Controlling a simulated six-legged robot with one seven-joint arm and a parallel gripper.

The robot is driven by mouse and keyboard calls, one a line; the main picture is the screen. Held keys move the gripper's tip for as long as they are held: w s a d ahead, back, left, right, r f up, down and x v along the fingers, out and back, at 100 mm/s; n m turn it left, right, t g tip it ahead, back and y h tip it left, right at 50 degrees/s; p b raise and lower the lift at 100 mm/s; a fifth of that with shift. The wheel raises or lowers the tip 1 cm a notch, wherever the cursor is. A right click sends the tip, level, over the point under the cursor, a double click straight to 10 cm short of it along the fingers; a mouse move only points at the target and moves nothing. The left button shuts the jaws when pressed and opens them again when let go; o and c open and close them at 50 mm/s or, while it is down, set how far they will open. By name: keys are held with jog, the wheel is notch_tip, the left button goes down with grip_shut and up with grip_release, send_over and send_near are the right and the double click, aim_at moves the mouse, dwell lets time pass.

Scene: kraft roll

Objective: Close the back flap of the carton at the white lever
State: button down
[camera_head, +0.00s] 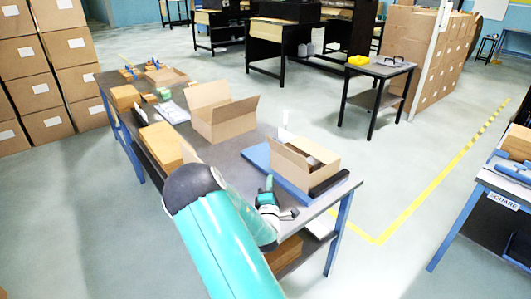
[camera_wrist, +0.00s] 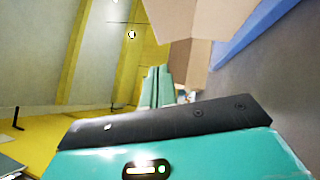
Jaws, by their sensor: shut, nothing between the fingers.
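The carton (camera_head: 318,178) beside the white lever (camera_head: 285,122) stands open near the right end of the bench, on a blue board (camera_head: 256,157). At least one flap stands up; which is the back flap I cannot tell clearly. Something dark shows inside. My gripper (camera_head: 269,184) is at the near left side of this carton, its fingers shut and empty. In the wrist view the teal fingers (camera_wrist: 158,86) are together, just left of the brown cardboard (camera_wrist: 190,62); contact cannot be told. A larger flap (camera_wrist: 212,18) rises above them.
A second open carton (camera_head: 222,122) stands farther left on the bench (camera_head: 242,145). A black bar (camera_head: 328,185) sits at the right end.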

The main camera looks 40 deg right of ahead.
send_near(281, 146)
jog(key=w+a, duration=0.2)
jog(key=d, duration=0.1)
jog(key=w+d+r, duration=0.1)
jog(key=d, duration=0.1)
jog(key=w+d, duration=0.1)
jog(key=d, duration=0.1)
jog(key=shift+d+r, duration=0.1)
jog(key=shift+r, duration=0.3)
jog(key=shift+w+d, duration=0.1)
jog(key=shift+w, duration=0.05)
jog(key=shift+d+r, duration=0.15)
